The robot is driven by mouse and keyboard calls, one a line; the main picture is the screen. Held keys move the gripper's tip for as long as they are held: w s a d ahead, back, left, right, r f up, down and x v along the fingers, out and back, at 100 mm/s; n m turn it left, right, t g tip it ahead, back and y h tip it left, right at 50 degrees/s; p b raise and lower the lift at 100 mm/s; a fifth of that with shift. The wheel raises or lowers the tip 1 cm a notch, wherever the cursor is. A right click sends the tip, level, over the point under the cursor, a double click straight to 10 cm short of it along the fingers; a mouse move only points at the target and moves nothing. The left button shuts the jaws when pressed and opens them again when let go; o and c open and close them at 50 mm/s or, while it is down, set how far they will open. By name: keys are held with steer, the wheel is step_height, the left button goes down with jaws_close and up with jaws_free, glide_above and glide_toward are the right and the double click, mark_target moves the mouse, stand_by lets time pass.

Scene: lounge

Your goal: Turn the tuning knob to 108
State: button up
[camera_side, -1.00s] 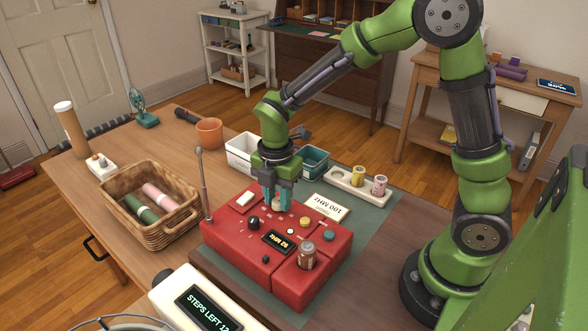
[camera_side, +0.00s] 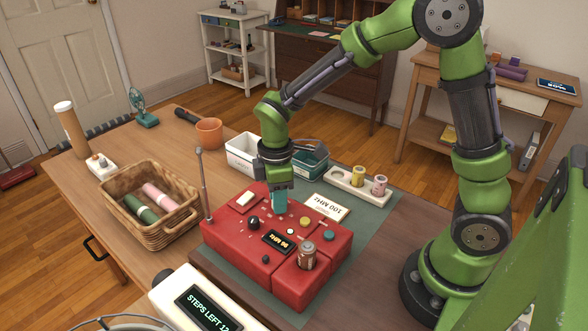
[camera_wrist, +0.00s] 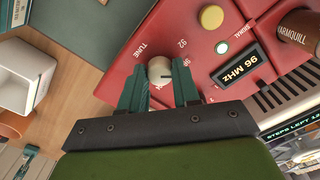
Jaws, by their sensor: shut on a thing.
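The red radio (camera_side: 228,236) sits on the table with its panel facing up. In the wrist view its pale round tuning knob (camera_wrist: 158,67) shows beside the word TUNE, with a dark pointer line on it. My gripper (camera_side: 279,207) points down over the radio, its two teal fingers shut on the knob's sides. In the side view the fingers hide the knob. The display (camera_wrist: 242,66) reads 96 MHz. Dial marks including 92 show around the knob; some are partly hidden by the fingers.
A card (camera_side: 326,207) beyond the radio appears to read 100 MHz. A brown jar (camera_side: 307,256) stands on the radio and an antenna (camera_side: 202,180) rises at its left. A wicker basket (camera_side: 122,183) is left. A counter (camera_side: 205,308) shows STEPS LEFT 12.

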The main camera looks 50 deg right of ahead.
steer(key=m, duration=1.1)
steer(key=shift+r, duration=0.1)
steer(key=m, duration=0.4)
steer(key=shift+m, duration=0.3)
steer(key=m, duration=0.5)
steer(key=shift+m, duration=2.8)
steer(key=o, duration=1.1)
steer(key=shift+c, duration=0.2)
